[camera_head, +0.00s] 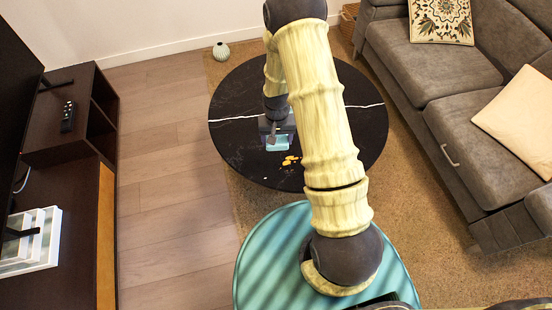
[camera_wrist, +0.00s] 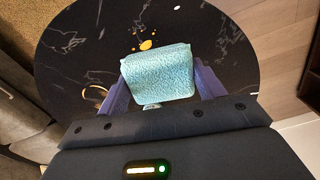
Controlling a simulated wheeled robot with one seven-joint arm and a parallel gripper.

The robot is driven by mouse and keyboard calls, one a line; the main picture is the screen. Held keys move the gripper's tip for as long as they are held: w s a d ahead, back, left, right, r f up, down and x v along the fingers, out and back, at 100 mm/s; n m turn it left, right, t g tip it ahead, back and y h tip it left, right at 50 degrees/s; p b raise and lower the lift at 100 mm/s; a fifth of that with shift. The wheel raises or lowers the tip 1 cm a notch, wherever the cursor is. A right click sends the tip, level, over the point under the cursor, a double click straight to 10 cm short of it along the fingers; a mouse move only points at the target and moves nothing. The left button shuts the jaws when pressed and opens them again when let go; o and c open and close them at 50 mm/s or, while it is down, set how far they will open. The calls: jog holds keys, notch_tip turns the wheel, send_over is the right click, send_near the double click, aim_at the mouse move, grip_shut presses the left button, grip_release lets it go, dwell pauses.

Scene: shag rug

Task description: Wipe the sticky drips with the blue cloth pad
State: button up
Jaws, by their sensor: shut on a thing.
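The blue cloth pad (camera_wrist: 158,74) is held between the two fingers of my gripper (camera_wrist: 160,92) in the wrist view. In the head view the pad (camera_head: 278,142) shows at the end of my gripper (camera_head: 277,130), over the left middle of the round black table (camera_head: 235,100). I cannot tell whether the pad touches the tabletop. Yellow-orange sticky drips (camera_head: 291,160) lie on the table just to the right of and nearer than the pad. In the wrist view the drips (camera_wrist: 146,45) lie just beyond the pad's far edge. My arm hides part of the table.
A grey sofa (camera_head: 415,70) with cushions stands at the right. A dark cabinet (camera_head: 62,150) with a remote (camera_head: 67,117) stands at the left. A small vase (camera_head: 221,51) is on the floor behind the table. The wooden floor (camera_head: 165,150) between cabinet and table is clear.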

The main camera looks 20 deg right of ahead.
notch_tip(320, 180, down, 8)
jog(key=m+b, duration=0.1)
jog(key=b, duration=0.5)
jog(key=shift+r+b, duration=0.25)
jog(key=shift+b, duration=0.15)
